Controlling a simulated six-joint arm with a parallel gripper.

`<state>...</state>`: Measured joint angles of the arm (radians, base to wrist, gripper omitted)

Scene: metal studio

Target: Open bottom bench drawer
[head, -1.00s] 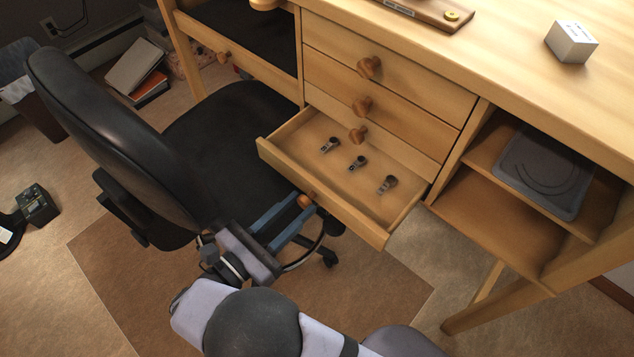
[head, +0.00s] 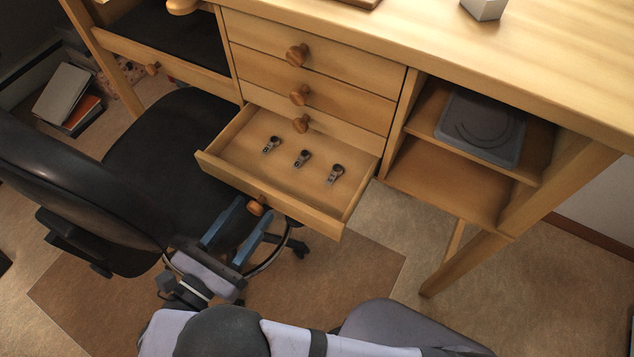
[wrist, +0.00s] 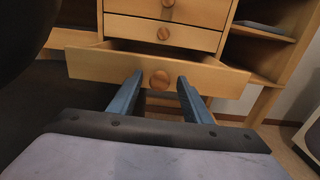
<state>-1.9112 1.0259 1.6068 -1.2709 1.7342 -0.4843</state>
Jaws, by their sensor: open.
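The bottom bench drawer (head: 335,214) is pulled well out and holds several small metal tools (head: 303,158). Its round wooden knob (head: 257,207) is on the front panel; in the wrist view the knob (wrist: 160,80) shows between and beyond my fingers. My gripper (head: 247,219) is open, with blue fingers, just in front of the drawer front. In the wrist view my gripper (wrist: 157,84) has a finger on each side of the knob, and the jaws are not closed on it. Whether a finger touches the knob cannot be told.
A black office chair (head: 150,150) stands close at the left of the open drawer. Open shelves (head: 450,180) are at the right. Carpet is clear in front right.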

